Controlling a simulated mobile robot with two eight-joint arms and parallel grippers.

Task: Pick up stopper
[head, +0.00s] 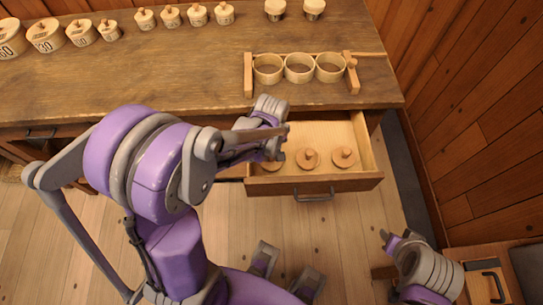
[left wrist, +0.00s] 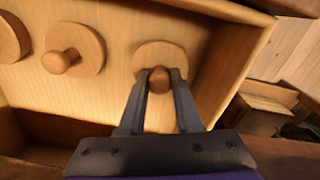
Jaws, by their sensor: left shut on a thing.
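Three round wooden stoppers with knobs are in the open drawer (head: 333,185). They are the left one (head: 272,164), the middle one (head: 307,159) and the right one (head: 344,156). My left gripper (head: 284,140) is over the left stopper and partly hides it. In the left wrist view, the fingers of my left gripper (left wrist: 160,82) are shut around the knob of that stopper (left wrist: 160,55), whose disc appears close to the drawer floor. The middle stopper (left wrist: 75,48) and the right stopper (left wrist: 10,38) lie beside it there.
On the table (head: 180,75) above the drawer, a wooden rack (head: 249,75) holds three open cups (head: 299,68). A wooden wall (head: 480,110) stands on the right.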

